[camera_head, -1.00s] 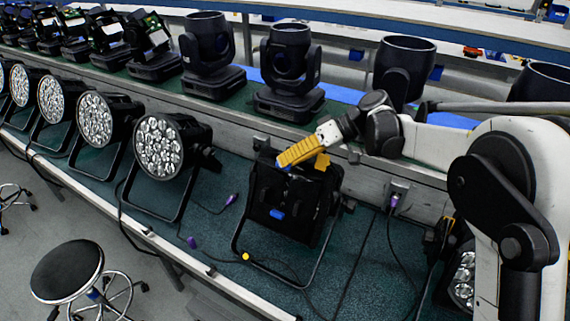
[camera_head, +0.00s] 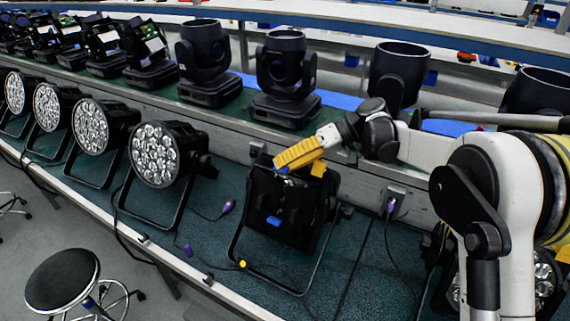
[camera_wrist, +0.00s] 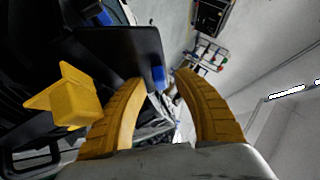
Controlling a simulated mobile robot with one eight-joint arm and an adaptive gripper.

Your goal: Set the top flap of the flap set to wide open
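The flap set is on the front of a black par can (camera_head: 315,205) standing on the green bench top; a blue tab (camera_head: 273,221) shows on it. My yellow gripper (camera_head: 280,163) is at the fixture's top edge in the head view. In the wrist view, a dark flap (camera_wrist: 120,50) with a blue tab (camera_wrist: 158,77) reaches toward my gripper (camera_wrist: 160,77). The tab appears between the two fingertips, with gaps showing; my gripper is open. I cannot tell whether a finger touches the flap. The top flap's angle is hard to read.
A yellow part (camera_wrist: 70,95) sits beside the left finger. Several par cans with lit-looking lenses (camera_head: 157,154) stand to the left. Moving-head lights (camera_head: 285,78) line the raised shelf behind. A black stool (camera_head: 63,278) is at the front left.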

